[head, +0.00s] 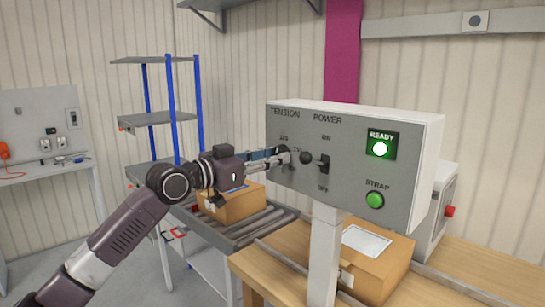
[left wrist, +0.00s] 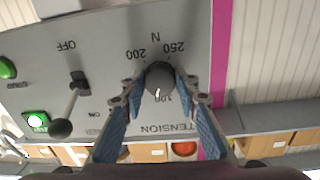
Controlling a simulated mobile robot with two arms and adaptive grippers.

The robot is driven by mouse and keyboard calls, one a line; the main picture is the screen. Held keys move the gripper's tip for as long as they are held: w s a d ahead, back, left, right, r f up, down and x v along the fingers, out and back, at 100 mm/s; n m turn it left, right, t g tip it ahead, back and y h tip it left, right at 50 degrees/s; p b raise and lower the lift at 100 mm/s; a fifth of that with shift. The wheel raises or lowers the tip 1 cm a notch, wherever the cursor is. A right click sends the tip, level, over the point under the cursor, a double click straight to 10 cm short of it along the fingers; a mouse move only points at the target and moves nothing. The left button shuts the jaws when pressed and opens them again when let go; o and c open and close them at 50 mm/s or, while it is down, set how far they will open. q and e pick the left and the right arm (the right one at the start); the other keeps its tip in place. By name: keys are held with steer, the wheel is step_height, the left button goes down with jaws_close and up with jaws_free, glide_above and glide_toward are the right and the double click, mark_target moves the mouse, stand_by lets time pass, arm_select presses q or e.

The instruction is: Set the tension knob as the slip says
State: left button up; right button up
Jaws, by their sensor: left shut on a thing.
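The tension knob (left wrist: 160,78) is dark and round, with a white mark pointing down in the upside-down left wrist view. The dial shows 200, 250 and N; the label by the mark is partly hidden and I cannot read it surely. My left gripper (left wrist: 160,90) is shut on the knob, one blue-padded finger on each side. In the head view my left gripper (head: 282,155) reaches the grey control panel (head: 285,185) from the left and covers the knob. A white paper (head: 367,242) lies on a carton; its text is unreadable. My right gripper is not in view.
Beside the knob, the power lever (left wrist: 61,128) sticks out with a black ball end. The ready lamp (head: 380,149) glows green above the strap button (head: 375,200). A carton (head: 378,275) stands below the panel, another carton (head: 240,207) on the roller conveyor (head: 270,228).

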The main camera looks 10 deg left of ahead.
arm_select(q)
steer(key=m, duration=1)
stand_by(0.5)
steer(key=o, duration=1.2)
steer(key=shift+c, duration=0.2)
steer(key=v, duration=1.2)
steer(key=shift+r, duration=0.15)
steer(key=shift+d, duration=0.1)
